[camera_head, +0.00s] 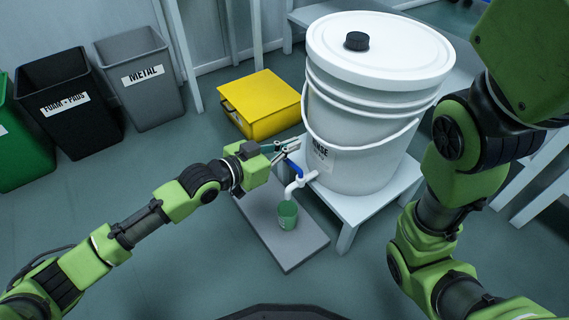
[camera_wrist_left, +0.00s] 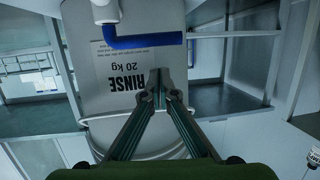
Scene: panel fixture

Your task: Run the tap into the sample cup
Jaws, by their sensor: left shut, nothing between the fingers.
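A white bucket (camera_head: 353,110) labelled RINSE carries a white tap (camera_head: 299,183) low on its front. The tap's blue lever (camera_head: 294,168) also shows in the left wrist view (camera_wrist_left: 143,41). The green sample cup (camera_head: 287,214) stands upright, apparently below the spout; I see no stream between them. My left gripper (camera_head: 288,148) is shut and empty beside the lever, near the bucket wall. In the left wrist view its fingertips (camera_wrist_left: 160,80) meet in front of the RINSE label, apart from the lever in the picture. My right gripper is outside the views.
The bucket stands on a white stool (camera_head: 357,207). The cup stands on a grey board (camera_head: 290,255). A yellow box (camera_head: 262,103) lies behind my left gripper. Black (camera_head: 68,100), grey (camera_head: 141,80) and green (camera_head: 22,150) bins stand at the left. My right arm is at the right.

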